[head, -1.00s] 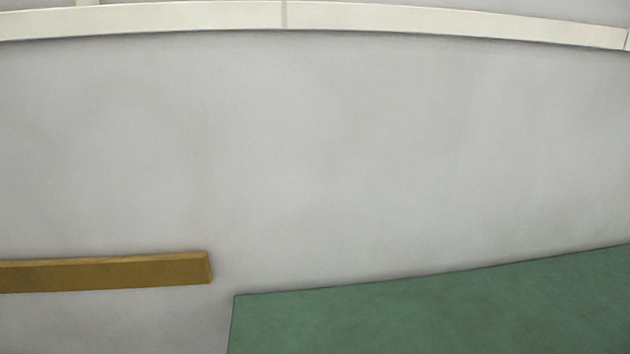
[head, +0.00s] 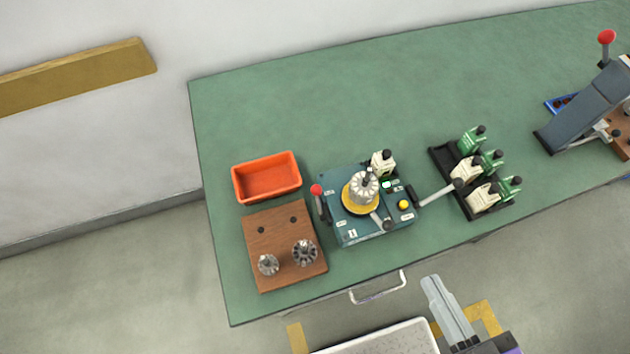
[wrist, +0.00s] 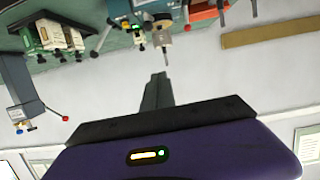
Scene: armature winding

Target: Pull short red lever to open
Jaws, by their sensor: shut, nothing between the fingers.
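A teal winding machine (head: 350,232) stands on the green bench. At its left side a short lever with a red ball knob (head: 316,189) stands up, black below the knob. A wound armature (head: 364,187) sits on the machine's yellow disc (head: 348,200). A long grey handle (head: 437,194) with a dark knob reaches out to the right. My gripper (head: 432,283) is in front of the bench edge, below and right of the machine in the head view, apart from the lever. Its fingers are shut and empty, as they also show in the wrist view (wrist: 158,78).
An orange tray (head: 267,186) and a brown block (head: 262,276) with armatures lie left of the machine. A black rack (head: 441,158) with green and white spools stands right. Farther right, a grey press (head: 585,108) has another red-knobbed lever (head: 607,38). The bench's back is clear.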

